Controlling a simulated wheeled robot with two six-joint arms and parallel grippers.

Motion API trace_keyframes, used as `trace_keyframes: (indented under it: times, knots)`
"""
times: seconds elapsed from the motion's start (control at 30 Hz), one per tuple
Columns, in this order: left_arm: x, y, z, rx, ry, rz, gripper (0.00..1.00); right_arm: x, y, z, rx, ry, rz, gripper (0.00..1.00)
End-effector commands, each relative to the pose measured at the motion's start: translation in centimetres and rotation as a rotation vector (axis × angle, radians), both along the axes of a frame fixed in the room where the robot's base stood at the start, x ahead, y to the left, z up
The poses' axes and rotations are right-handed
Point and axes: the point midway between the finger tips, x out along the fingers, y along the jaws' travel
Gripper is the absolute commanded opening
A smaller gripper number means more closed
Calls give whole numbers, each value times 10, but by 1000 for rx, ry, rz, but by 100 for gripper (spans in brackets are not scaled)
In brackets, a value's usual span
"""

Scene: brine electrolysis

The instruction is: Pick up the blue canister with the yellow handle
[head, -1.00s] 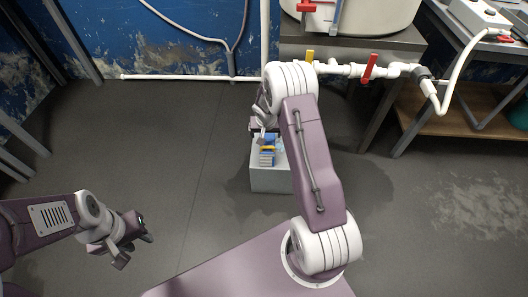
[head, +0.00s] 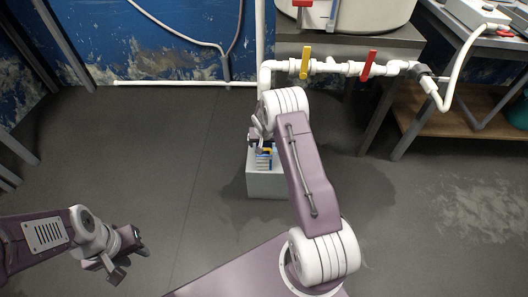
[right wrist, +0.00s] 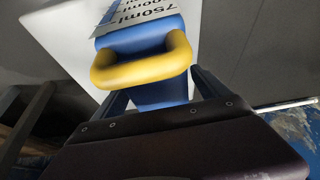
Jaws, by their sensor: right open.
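The blue canister (head: 263,162) stands on a white box and is partly hidden by my right arm in the head view. In the right wrist view, the blue canister (right wrist: 160,92) shows its thick yellow handle (right wrist: 143,61) and a white label with "750ml". My right gripper (right wrist: 160,84) is open, its dark fingers on either side of the canister's blue body just past the handle. I cannot tell whether they touch it. In the head view the right jaws are small and mostly hidden. My left gripper (head: 130,262) is open and empty over bare floor at lower left.
The white box (head: 268,185) stands on the grey floor. Behind it a white pipe with a yellow valve handle (head: 305,62) and a red valve handle (head: 368,65) runs before a metal table. A wooden shelf (head: 455,120) is at right. The floor at left is clear.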

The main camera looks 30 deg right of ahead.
Motion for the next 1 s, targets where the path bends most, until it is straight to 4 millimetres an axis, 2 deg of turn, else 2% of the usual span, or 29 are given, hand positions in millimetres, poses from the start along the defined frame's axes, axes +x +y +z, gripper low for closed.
trace_keyframes:
  times: [0.13, 0.43, 0.77, 1.0]
  knots:
    - [0, 0, 1, 0, 0, 0, 36, 0, 0, 2, 0, 0, 0, 85]
    - [0, 0, 1, 0, 0, 0, 36, 0, 0, 2, 0, 0, 0, 2]
    - [0, 0, 3, 0, 0, 0, 36, 1, 0, 6, -1, -5, -1, 0]
    - [0, 0, 23, 0, 0, 0, 36, 2, 0, 31, -1, -7, -1, 0]
